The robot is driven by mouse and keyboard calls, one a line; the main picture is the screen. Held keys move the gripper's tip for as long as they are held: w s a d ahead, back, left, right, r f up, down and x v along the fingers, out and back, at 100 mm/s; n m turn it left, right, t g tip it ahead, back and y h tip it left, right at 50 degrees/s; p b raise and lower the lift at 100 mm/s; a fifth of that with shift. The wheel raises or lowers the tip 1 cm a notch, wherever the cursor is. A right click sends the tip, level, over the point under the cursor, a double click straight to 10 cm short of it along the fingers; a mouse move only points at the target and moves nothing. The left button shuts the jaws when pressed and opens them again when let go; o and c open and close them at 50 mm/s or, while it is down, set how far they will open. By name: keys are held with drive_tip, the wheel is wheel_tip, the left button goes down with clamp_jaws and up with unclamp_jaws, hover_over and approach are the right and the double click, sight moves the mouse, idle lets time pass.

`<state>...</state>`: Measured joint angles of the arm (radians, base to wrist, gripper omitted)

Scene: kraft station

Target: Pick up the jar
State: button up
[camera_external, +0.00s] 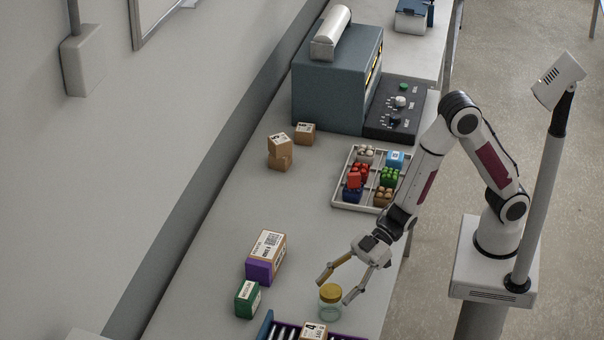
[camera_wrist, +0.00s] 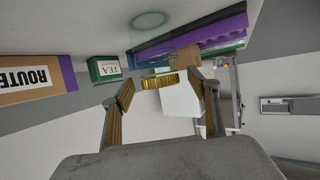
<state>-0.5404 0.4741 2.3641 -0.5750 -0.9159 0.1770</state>
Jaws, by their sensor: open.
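The jar (camera_external: 330,303) is clear glass with a gold lid and stands upright on the grey table near the front of the external view. In the wrist view its gold lid (camera_wrist: 158,80) shows between my fingers, and the pale ring of its glass (camera_wrist: 150,20) shows near the top. My gripper (camera_external: 333,292) is open and points down at the jar. One finger is on each side of the lid in the pictures. I cannot tell whether either finger touches the jar.
A purple-sided carton (camera_external: 266,257) and a green tea box (camera_external: 247,299) stand left of the jar. A roller rack (camera_external: 271,328) with a small box (camera_external: 313,331) is close in front. A divided tray (camera_external: 343,203) is farther back. Bare table lies between tray and cartons.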

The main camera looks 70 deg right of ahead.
drive_tip(key=shift+x, duration=1.2)
drive_tip(key=shift+c, duration=0.4)
drive_tip(key=c, duration=1.2)
